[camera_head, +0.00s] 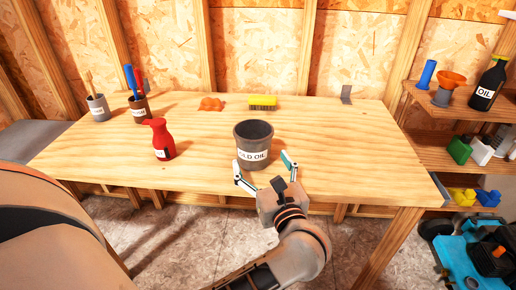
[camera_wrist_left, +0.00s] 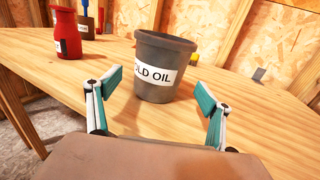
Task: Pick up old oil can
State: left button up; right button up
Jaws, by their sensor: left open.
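The old oil can (camera_head: 253,140) is a dark grey, open-topped can with a white label reading "OLD OIL" in part. It stands upright on the wooden table near its front edge. In the left wrist view the can (camera_wrist_left: 164,62) stands ahead of the fingers. My left gripper (camera_head: 264,172) is open at the front of the can, its two fingers spread to either side of the label. The left wrist view shows the open fingers (camera_wrist_left: 158,95) with nothing between the tips; the can is just beyond them. My right gripper is not seen.
A red bottle (camera_head: 160,140) stands left of the can. Two small cups (camera_head: 98,108) with tools stand at the back left. An orange cloth (camera_head: 211,104) and a yellow brush (camera_head: 262,102) lie behind. Shelves (camera_head: 468,112) stand right. The table's right part is clear.

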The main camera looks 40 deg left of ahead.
aim_at(253, 137)
pick_arm(q)
jog(key=x, duration=0.5)
jog(key=shift+a+f, duration=0.1)
jog(key=shift+a, duration=0.1)
jog(key=c, duration=1.4)
